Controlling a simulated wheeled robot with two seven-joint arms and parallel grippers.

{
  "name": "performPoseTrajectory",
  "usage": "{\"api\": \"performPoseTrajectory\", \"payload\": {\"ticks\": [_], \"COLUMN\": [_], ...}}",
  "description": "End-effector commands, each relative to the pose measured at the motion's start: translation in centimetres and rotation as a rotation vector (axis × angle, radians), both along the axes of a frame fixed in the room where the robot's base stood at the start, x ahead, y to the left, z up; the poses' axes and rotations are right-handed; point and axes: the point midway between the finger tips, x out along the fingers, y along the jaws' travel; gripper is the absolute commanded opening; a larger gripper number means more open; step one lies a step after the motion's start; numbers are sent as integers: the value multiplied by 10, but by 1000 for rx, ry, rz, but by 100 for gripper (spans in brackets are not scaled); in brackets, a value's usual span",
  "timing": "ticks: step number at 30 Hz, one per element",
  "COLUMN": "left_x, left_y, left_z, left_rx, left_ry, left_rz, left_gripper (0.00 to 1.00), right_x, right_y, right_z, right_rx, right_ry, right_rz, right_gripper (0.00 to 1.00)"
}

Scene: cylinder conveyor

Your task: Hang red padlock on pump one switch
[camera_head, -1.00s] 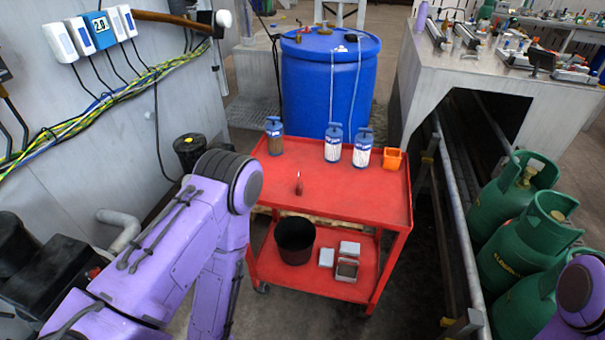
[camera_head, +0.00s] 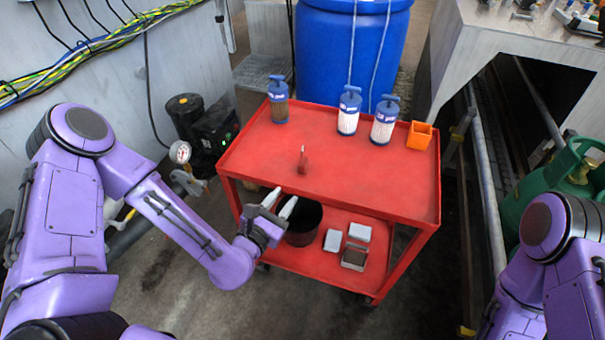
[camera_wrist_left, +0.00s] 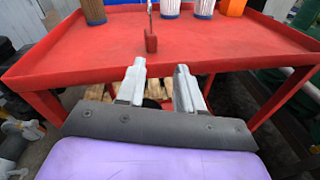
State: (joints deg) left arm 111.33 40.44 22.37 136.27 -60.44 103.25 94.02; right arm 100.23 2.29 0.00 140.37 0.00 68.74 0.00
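The red padlock (camera_head: 303,160) stands on the red cart's top (camera_head: 345,180), near its front left part. It also shows in the left wrist view (camera_wrist_left: 151,38), beyond my fingertips and roughly in line with the gap between them. My left gripper (camera_head: 280,203) is open and empty, just in front of the cart's front edge and apart from the padlock. Its two pale fingers are spread in the left wrist view (camera_wrist_left: 161,75). My right arm shows at the lower right, but its gripper is out of view. I cannot make out a pump one switch.
Blue-capped canisters (camera_head: 348,110) and an orange box (camera_head: 420,135) stand along the cart's back. A black bucket (camera_head: 305,225) and small boxes (camera_head: 358,232) sit on the lower shelf. A blue barrel (camera_head: 352,45) is behind. A pressure gauge (camera_head: 180,152) is at left.

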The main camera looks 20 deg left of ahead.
Motion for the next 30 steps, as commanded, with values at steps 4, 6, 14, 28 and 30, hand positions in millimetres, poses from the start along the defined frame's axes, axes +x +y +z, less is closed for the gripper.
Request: {"api": "performPoseTrajectory", "payload": {"ticks": [4,6,14,28,30], "left_x": [20,33,70,116,116], "left_y": [4,2,-2,-4,-4], "left_z": [25,29,28,26,26], "left_rx": [-198,-209,-203,-203,-203], "left_ry": [-83,-86,-81,-77,-77], "left_rz": [32,31,32,30,30], "left_gripper": [36,36,36,36,30], "right_x": [0,0,0,0,0], "right_y": [0,0,0,0,0], "right_z": [-3,3,14,28,28], "right_rx": [-1,-1,-1,-1,-1], "right_ry": [-1,-1,-1,-1,-1], "right_rz": [0,0,0,0,0], "right_gripper": [36,36,36,36,36]}}
